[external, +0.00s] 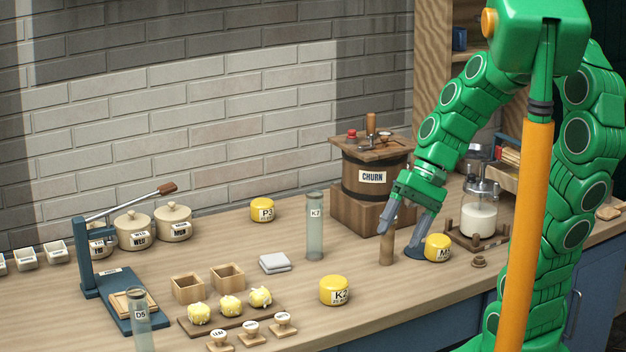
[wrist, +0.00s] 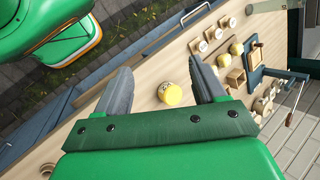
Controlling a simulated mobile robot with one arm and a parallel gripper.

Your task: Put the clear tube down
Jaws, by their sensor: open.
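Two clear tubes stand upright on the wooden counter (external: 215,262). The tube marked K7 (external: 315,228) stands near the middle, and the tube marked D5 (external: 141,320) stands at the front left beside the blue press. My gripper (external: 400,235) is open and empty, to the right of the K7 tube and in front of the churn. Its fingers are spread wide in the wrist view (wrist: 157,82), with only the counter and a yellow round tin (wrist: 170,93) seen between them.
A wooden peg (external: 387,248) and yellow tin M1 (external: 438,248) are close to my fingers. The churn (external: 372,180) stands behind. Yellow tins K2 (external: 335,291) and P3 (external: 262,210) flank the K7 tube, with folded cloths (external: 275,263) nearby. The blue press (external: 100,275) is left.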

